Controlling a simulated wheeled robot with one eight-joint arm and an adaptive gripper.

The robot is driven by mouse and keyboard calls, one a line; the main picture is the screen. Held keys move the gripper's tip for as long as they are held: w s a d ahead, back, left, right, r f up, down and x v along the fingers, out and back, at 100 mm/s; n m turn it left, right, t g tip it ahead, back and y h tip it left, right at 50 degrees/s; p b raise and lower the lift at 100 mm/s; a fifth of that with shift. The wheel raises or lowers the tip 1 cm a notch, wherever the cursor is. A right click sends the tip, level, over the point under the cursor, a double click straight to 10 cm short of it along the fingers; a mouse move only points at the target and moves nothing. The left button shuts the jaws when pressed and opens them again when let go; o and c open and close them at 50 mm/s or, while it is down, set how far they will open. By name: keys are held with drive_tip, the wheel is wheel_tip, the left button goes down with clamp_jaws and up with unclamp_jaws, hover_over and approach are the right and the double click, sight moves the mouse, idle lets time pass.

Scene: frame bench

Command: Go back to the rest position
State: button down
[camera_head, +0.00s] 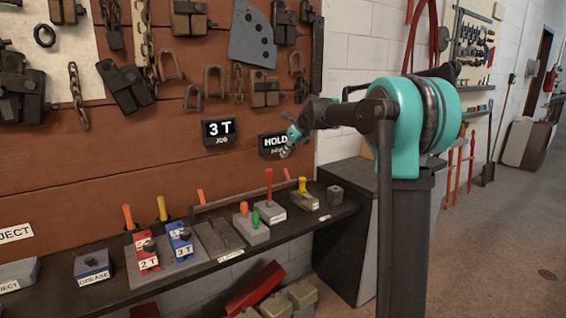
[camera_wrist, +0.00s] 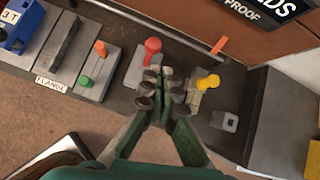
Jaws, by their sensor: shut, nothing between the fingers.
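My gripper (camera_head: 290,140) is up at the end of my raised teal arm, in front of the brown board by the HOLD sign (camera_head: 274,143). In the wrist view my gripper's fingers (camera_wrist: 165,88) are together with nothing between them. They appear over the shelf and partly cover the blocks with the red handle (camera_wrist: 152,46) and the yellow handle (camera_wrist: 207,82). In the head view my gripper is clear above the shelf (camera_head: 110,292) and touches nothing on it. Whether it touches the board cannot be told.
The shelf bears a red block (camera_head: 145,254), a blue block (camera_head: 181,243), a block with green and orange knobs (camera_head: 251,228) and a small grey block (camera_head: 334,195). Shackles and chains hang on the board above. A dark cabinet (camera_head: 345,240) stands at the shelf's right end. Open floor lies at right.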

drive_tip(key=shift+s+r, duration=0.1)
drive_tip(key=shift+r, duration=0.25)
drive_tip(key=s+d+f+n+h, duration=0.1)
drive_tip(key=s+d+f+n, duration=0.5)
drive_tip(key=s, duration=0.9)
drive_tip(key=s+d+f+n+g+h, duration=0.1)
drive_tip(key=s+d+f+n+h, duration=0.1)
drive_tip(key=s+d+f+n, duration=0.4)
drive_tip(key=s+d+f+n+g+h, duration=0.1)
drive_tip(key=s+d+f+n, duration=0.5)
drive_tip(key=s+f+n, duration=0.8)
drive_tip(key=s+f+h, duration=0.1)
drive_tip(key=s+f, duration=0.2)
drive_tip(key=s, duration=0.6)
drive_tip(key=shift+s+d+n, duration=0.3)
drive_tip(key=shift+d, duration=0.1)
drive_tip(key=shift+f, duration=0.1)
